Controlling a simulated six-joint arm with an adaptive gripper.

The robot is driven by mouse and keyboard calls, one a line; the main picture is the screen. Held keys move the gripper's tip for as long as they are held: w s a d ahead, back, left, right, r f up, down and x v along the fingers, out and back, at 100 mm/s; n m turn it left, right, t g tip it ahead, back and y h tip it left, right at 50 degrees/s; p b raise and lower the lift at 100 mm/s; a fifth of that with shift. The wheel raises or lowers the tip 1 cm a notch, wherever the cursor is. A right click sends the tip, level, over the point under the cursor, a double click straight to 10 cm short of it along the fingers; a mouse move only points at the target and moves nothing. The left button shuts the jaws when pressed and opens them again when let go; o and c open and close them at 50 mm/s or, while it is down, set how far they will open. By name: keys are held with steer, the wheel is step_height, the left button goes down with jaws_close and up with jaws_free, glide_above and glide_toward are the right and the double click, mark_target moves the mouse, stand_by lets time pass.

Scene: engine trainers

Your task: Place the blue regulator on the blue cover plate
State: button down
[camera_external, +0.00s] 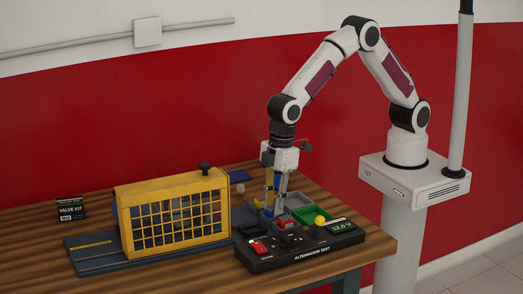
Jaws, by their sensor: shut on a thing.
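My gripper (275,208) points down over the compartment tray behind the black test unit. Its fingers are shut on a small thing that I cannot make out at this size. A patch of blue shows between the fingers, but I cannot tell whether it is the blue regulator or something behind.
The yellow cage (180,212) with a black knob stands left of my gripper. The black alternator tester (300,247) is in front. A valve kit box (71,209) stands far left.

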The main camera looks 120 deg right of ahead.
mark_target(272, 208)
steer(key=shift+w+d+r, duration=0.1)
steer(key=shift+r, duration=1.55)
steer(key=shift+s+r, duration=0.15)
steer(key=shift+s, duration=0.05)
steer(key=s, duration=1.7)
steer(key=shift+s, duration=0.35)
steer(key=shift+w, duration=0.1)
steer(key=shift+w+d, duration=0.4)
steer(key=shift+w, duration=0.05)
steer(key=w+d+r, duration=0.1)
steer(key=w+d, duration=0.3)
steer(key=d, duration=0.6)
steer(key=w+d+r+m, duration=0.1)
steer(key=w+d, duration=0.4)
steer(key=d, duration=0.5)
steer(key=w+d+r+m, duration=0.1)
steer(key=w+d, duration=0.4)
steer(key=d, duration=0.6)
steer(key=shift+r+h, duration=0.3)
steer(key=shift+r, duration=0.25)
